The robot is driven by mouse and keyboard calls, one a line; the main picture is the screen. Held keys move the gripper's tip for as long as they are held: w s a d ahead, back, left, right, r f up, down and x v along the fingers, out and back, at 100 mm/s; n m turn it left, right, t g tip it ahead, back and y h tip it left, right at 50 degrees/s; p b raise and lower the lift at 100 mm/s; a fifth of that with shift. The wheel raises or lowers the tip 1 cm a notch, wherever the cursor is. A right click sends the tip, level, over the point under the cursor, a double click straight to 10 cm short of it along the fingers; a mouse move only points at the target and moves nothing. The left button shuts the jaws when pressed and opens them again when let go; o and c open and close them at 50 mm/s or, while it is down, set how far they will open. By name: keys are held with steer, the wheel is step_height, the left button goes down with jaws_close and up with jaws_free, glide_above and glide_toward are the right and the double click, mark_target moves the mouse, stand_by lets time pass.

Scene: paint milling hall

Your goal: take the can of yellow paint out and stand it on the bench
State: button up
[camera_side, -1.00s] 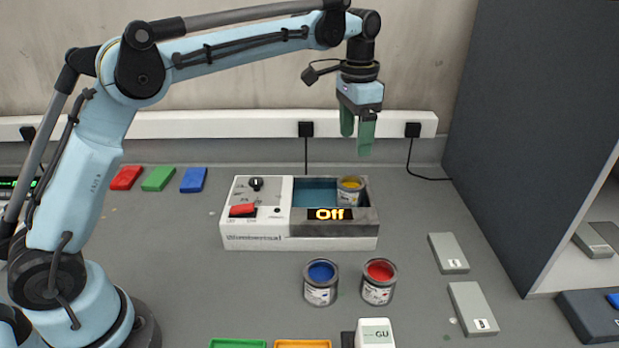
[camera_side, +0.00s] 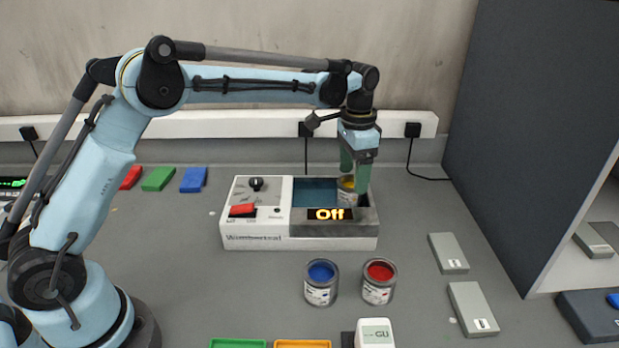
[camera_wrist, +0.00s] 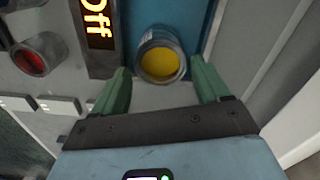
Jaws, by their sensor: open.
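The can of yellow paint (camera_side: 346,184) stands at the right end of the open bath of the white and grey machine (camera_side: 255,240). In the wrist view the yellow can (camera_wrist: 159,58) is open at the top, between and just ahead of the green fingers. My gripper (camera_side: 355,180) is open, pointing down, with one finger on each side of the can. It also shows in the wrist view (camera_wrist: 160,80), with gaps between the fingers and the can. The bench (camera_side: 190,290) is grey. The machine's display reads "Off".
A blue paint can (camera_side: 320,285) and a red paint can (camera_side: 379,284) stand on the bench in front of the machine. Grey blocks (camera_side: 448,253) lie at the right, near a dark upright panel (camera_side: 535,130). The bench left of the cans is clear.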

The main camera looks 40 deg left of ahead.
mark_target(351, 186)
steer(key=shift+s+a+f, duration=0.1)
steer(key=shift+s+f, duration=0.05)
steer(key=shift+f, duration=1.8)
steer(key=c, duration=0.8)
